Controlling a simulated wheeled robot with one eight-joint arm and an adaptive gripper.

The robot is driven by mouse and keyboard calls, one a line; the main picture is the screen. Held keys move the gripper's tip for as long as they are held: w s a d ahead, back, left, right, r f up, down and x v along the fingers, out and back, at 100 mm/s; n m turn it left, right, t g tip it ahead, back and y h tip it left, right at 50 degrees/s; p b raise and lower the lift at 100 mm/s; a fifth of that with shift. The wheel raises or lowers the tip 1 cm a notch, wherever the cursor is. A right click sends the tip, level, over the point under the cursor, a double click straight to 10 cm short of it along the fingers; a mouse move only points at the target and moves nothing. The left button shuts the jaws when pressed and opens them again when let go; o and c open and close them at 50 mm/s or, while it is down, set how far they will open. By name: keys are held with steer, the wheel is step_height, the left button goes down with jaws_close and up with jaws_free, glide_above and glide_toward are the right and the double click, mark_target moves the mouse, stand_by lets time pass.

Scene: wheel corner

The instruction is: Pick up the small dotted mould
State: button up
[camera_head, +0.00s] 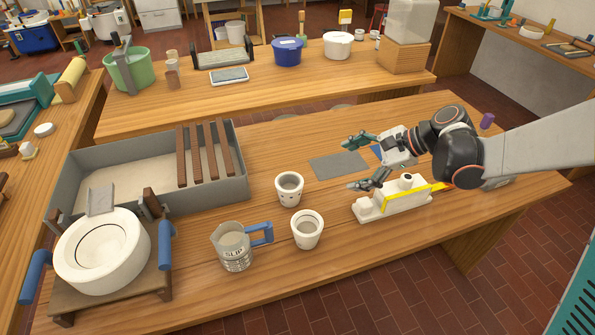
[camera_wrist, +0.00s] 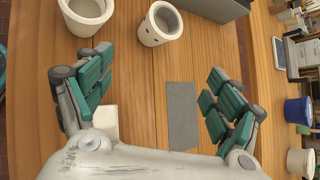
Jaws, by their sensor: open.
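The small dotted mould (camera_head: 289,189) is a white, open-topped cup shape with dark dots on its side. It stands upright near the middle of the near table and also shows at the top of the wrist view (camera_wrist: 158,30). My gripper (camera_head: 359,164) is open and empty, to the right of the mould and apart from it. In the wrist view its two teal-padded fingers (camera_wrist: 155,88) are spread wide, with the mould beyond their tips. A similar plain white mould (camera_head: 307,230) stands just in front of the dotted one, also at the wrist view's top left (camera_wrist: 88,14).
A jug with a blue handle (camera_head: 235,248) stands left of the plain mould. A grey trough with wooden slats (camera_head: 240,200) lies behind left. A white block with a yellow band (camera_head: 393,205) sits below my gripper. A flat grey sheet (camera_head: 338,165) lies right of the dotted mould.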

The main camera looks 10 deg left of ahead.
mark_target(290, 192)
steer(key=a+f+m+g+y, duration=0.1)
steer(key=f, duration=0.2)
steer(key=w+a+f+m+g+y, duration=0.1)
steer(key=a+f, duration=0.1)
steer(key=f, duration=0.1)
steer(key=w+a+f+m+g+y, duration=0.1)
steer(key=a+f, duration=0.1)
steer(key=f, duration=0.1)
steer(key=shift+f+p, duration=0.4)
steer(key=shift+y, duration=0.3)
steer(key=b+x, duration=0.2)
steer(key=x, duration=0.6)
steer(key=shift+a+f, duration=0.15)
steer(key=shift+w+f+b+x, duration=0.1)
steer(key=shift+b+x, duration=0.7)
steer(key=shift+x, duration=0.55)
steer(key=shift+w+f+b+x, duration=0.1)
steer(key=shift+b+x, duration=0.7)
steer(key=shift+x, duration=0.55)
steer(key=shift+r, duration=0.1)
steer(key=c, duration=1.5)
